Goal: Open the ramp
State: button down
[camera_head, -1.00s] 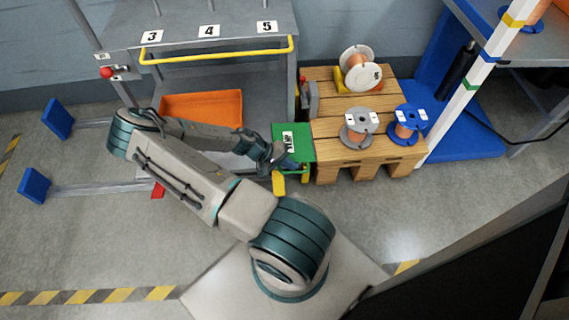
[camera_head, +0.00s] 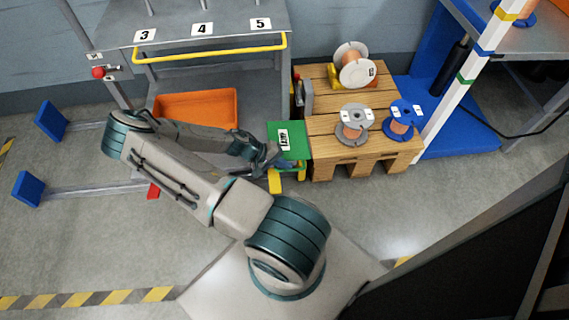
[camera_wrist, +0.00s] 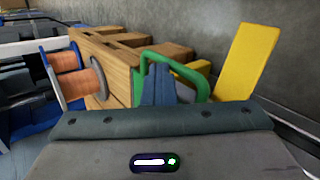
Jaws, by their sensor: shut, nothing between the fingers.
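The green ramp plate (camera_head: 287,139), with a white label, lies between the grey cart and the wooden pallet in the head view. A green handle (camera_wrist: 206,76) shows in the wrist view as a loop. My gripper (camera_wrist: 158,70) has its blue fingers together and empty. They overlap the handle's left part in that view; whether they touch it I cannot tell. In the head view my gripper (camera_head: 270,161) is at the near edge of the plate, and its fingertips are hard to make out. A yellow plate (camera_wrist: 246,62) stands tilted right of the handle in the wrist view.
The wooden pallet (camera_head: 340,143) with several cable spools is close on the right. The grey cart (camera_head: 210,62) has a yellow rail and an orange bin (camera_head: 195,108). A white post (camera_head: 478,80) stands farther right.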

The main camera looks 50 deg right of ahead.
jog(key=p+v, duration=0.5)
jog(key=v, duration=0.7)
jog(key=shift+d+r, duration=0.3)
jog(key=shift+w+r+p, duration=0.1)
jog(key=shift+w+p, duration=0.05)
jog(key=shift+p, duration=0.15)
jog(key=w+a+r+n+t+y+p, duration=0.15)
jog(key=a+r+p, duration=0.35)
jog(key=r, duration=0.7)
jog(key=a+r+t+y+p, duration=0.1)
jog(key=a+r+y+p, duration=0.3)
jog(key=r, duration=0.9)
jog(key=w+a+r+t+y+p, duration=0.1)
jog(key=a+r+t+p, duration=0.1)
jog(key=a+r+p, duration=0.75)
jog(key=s+a+r+n+t+p, duration=0.1)
jog(key=s+r+p, duration=0.2)
jog(key=r, duration=0.8)
jog(key=s+a+r+n+t+p, duration=0.1)
jog(key=s+r+p, duration=0.3)
jog(key=r, duration=0.8)
jog(key=s+a+r+n+t+p, duration=0.1)
jog(key=s+r+n+t+p, duration=0.1)
jog(key=r, duration=1)
jog(key=s+t+p, duration=0.1)
jog(key=s+p, duration=0.1)
jog(key=s, duration=0.1)
jog(key=shift+r+n, duration=0.2)
jog(key=shift+n, duration=0.15)
